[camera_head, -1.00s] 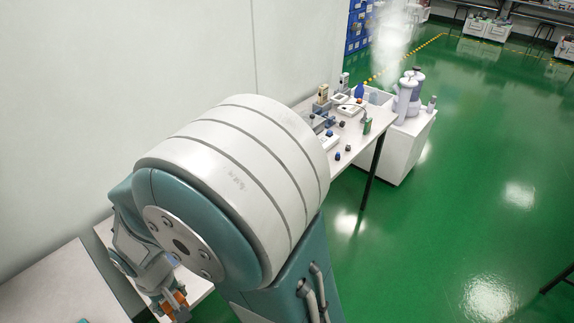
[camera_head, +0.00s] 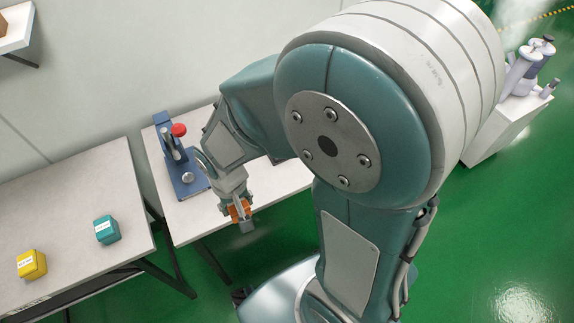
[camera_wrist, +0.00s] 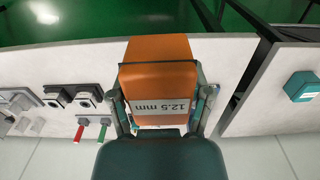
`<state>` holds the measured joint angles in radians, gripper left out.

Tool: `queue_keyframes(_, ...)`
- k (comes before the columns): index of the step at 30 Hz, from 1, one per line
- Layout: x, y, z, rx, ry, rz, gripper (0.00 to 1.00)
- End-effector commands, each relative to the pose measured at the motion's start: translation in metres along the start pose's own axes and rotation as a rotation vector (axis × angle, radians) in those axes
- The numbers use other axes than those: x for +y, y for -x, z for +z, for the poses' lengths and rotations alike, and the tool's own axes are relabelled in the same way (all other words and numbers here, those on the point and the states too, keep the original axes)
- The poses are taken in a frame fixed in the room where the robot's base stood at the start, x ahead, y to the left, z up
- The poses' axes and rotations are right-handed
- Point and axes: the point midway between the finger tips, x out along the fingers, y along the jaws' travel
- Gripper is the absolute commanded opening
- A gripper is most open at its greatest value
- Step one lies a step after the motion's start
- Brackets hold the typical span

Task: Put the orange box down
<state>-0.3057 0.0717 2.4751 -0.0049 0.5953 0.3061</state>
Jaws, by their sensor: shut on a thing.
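The orange box (camera_wrist: 160,52), with a white label reading "12.5 mm", is held between the two fingers of my gripper (camera_wrist: 158,100) in the wrist view. In the head view my gripper (camera_head: 240,213) points down at the front edge of the middle table, and only small bits of the orange box (camera_head: 236,211) show around the fingers. I cannot tell whether the box touches the table.
A teal box (camera_head: 107,229) and a yellow box (camera_head: 31,264) sit on the left table (camera_head: 75,195); the teal one also shows in the wrist view (camera_wrist: 301,86). A gap separates the tables. A blue press with a red knob (camera_head: 179,130) stands behind my gripper.

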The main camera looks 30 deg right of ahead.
Motion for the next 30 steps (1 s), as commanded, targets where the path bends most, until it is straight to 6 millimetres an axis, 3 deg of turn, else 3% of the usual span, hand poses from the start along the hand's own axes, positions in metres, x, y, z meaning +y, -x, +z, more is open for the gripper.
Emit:
queue_keyframes(6,0.044,-0.02,-0.029,-0.004,-0.013,-0.009,0.16)
queue_keyframes(12,0.073,-0.039,-0.058,-0.004,-0.011,-0.006,0.16)
queue_keyframes(19,0.088,-0.075,-0.076,-0.004,-0.006,-0.002,0.16)
queue_keyframes(30,0.106,-0.111,-0.088,-0.005,-0.005,-0.007,0.16)
